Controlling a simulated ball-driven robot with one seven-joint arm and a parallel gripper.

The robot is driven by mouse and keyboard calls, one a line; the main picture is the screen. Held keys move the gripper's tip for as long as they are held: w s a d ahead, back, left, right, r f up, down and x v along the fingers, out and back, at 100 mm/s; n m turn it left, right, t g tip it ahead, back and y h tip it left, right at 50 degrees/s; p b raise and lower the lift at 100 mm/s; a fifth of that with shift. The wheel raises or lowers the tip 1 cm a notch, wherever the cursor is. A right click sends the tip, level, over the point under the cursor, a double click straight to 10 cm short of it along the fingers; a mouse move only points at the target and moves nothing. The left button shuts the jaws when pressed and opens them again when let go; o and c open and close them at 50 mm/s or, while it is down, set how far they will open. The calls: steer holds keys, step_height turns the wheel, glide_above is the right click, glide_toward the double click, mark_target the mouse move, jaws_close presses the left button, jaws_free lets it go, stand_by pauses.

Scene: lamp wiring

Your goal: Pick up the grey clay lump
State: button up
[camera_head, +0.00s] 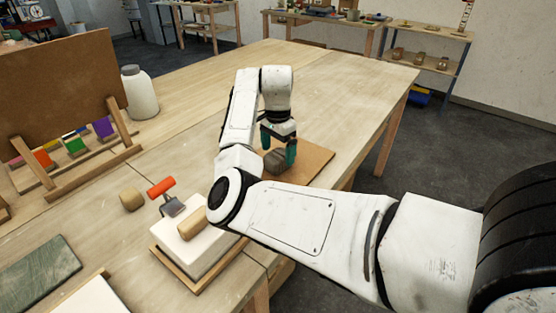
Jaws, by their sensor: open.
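The grey clay lump (276,161) sits on a flat brown board (312,163) near the right edge of the wooden table. My gripper (279,150) points down at the lump with its green-tipped fingers open. One finger shows at the lump's right side and the other at its upper left. The lump lies low between or just behind the fingers; I cannot tell whether they touch it. My own arm hides part of the board's left side.
A white slab (194,250) in a wooden frame bears a tan block. A red-handled tool (163,188) and a tan lump (131,199) lie beside it. A white jar (140,94) and an easel board (65,85) stand left. The table's far part is clear.

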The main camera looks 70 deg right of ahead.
mark_target(279, 153)
steer(key=shift+d+f, duration=0.1)
steer(key=shift+f, duration=1.9)
steer(key=shift+c, duration=0.3)
steer(key=c, duration=1.4)
steer(key=shift+r, duration=0.1)
